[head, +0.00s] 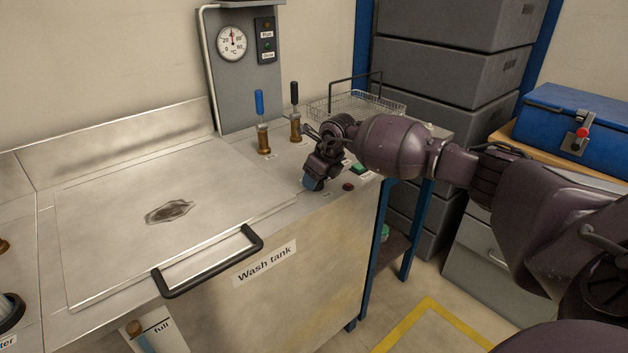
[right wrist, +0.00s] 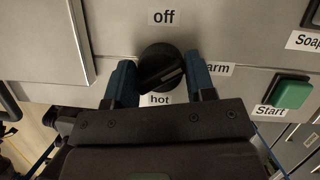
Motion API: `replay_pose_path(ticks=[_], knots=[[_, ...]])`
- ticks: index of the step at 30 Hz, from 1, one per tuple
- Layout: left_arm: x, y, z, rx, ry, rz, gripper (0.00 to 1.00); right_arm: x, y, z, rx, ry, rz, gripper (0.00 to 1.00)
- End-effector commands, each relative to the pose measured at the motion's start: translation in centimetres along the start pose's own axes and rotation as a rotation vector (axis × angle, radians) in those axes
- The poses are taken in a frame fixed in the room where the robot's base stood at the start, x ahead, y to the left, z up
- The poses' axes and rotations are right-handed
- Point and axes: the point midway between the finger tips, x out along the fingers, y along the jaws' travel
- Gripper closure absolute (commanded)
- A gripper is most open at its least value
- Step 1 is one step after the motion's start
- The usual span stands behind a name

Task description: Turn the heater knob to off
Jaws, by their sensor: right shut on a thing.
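The heater knob (right wrist: 156,54) is round and black with a raised bar across it. In the right wrist view it sits among the labels "off" (right wrist: 164,17) above, "warm" (right wrist: 217,69) to the right, partly covered, and "hot" (right wrist: 160,99) below. The bar lies slanted, its right end higher, with a pale mark towards the "warm" side. My right gripper (right wrist: 161,82) is shut on the knob, one blue finger on each side. In the head view my right gripper (head: 313,183) reaches down at the bench's front edge and hides the knob. My left gripper is out of view.
A green Start button (right wrist: 291,93) lies right of the knob. The wash tank lid (head: 110,225) with its black handle (head: 208,263) is to the left. Two brass valves with blue (head: 263,140) and black (head: 296,128) levers stand behind. A wire basket (head: 355,105) is farther back.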

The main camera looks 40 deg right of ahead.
Motion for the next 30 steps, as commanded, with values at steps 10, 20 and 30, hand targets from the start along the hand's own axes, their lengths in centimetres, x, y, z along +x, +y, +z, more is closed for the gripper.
replay_pose_path(ticks=[10,20,30], knots=[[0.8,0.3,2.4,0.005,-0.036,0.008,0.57,0.7,-0.2,-0.3,-0.303,0.008,0.128,0.74],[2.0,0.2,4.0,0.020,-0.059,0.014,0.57,0.8,-0.3,-0.2,-0.584,0.009,0.248,0.74],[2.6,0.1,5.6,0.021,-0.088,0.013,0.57,0.6,-0.3,-0.1,-0.802,0.006,0.338,0.74]])
